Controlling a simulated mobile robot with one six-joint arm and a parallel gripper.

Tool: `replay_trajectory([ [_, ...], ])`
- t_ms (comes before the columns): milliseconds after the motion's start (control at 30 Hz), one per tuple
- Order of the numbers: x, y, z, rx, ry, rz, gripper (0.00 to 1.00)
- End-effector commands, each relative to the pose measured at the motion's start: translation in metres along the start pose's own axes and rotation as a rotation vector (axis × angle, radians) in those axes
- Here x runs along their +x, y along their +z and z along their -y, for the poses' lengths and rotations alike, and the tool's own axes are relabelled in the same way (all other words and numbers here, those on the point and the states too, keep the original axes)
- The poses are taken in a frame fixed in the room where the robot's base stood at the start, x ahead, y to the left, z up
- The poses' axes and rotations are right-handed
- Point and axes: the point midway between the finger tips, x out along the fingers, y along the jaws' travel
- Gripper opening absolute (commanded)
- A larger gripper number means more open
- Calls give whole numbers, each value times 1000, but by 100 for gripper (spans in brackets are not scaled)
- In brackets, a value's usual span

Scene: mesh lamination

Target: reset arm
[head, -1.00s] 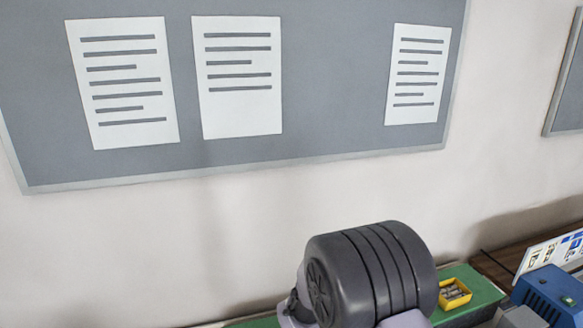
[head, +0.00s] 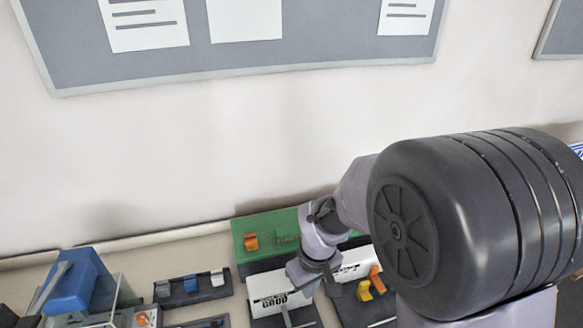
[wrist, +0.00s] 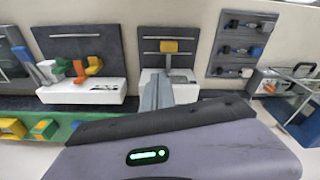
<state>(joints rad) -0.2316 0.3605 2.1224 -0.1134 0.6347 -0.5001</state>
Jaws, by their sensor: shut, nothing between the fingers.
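My gripper (wrist: 160,94) shows at the centre of the wrist view, its grey fingers shut together with nothing between them. The dark and purple body of my wrist fills the lower part of that view. In the head view my arm reaches from the right over the bench, bent down at the wrist, and the gripper end is small there and partly hard to make out against the white fixtures.
A black panel with a white block (head: 270,302) stands on the bench below my wrist. A green panel (head: 270,236), a dark rack (head: 193,289) and a blue-topped machine (head: 78,280) stand around it. The wall with a grey notice board (head: 300,40) is behind.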

Motion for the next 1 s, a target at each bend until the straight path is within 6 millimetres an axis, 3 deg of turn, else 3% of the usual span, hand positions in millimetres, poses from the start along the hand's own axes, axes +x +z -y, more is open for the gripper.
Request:
replay_trajectory([
  [167, -23, 27, -6, 201, 5, -94, 0],
  [300, -40, 66, -4, 416, -6, -196, 0],
  [500, -37, 144, 19, 766, -61, -371, 0],
  [600, -34, 165, 28, 857, -85, -416, 0],
  [1000, -39, 171, 32, 892, -96, -435, 0],
])
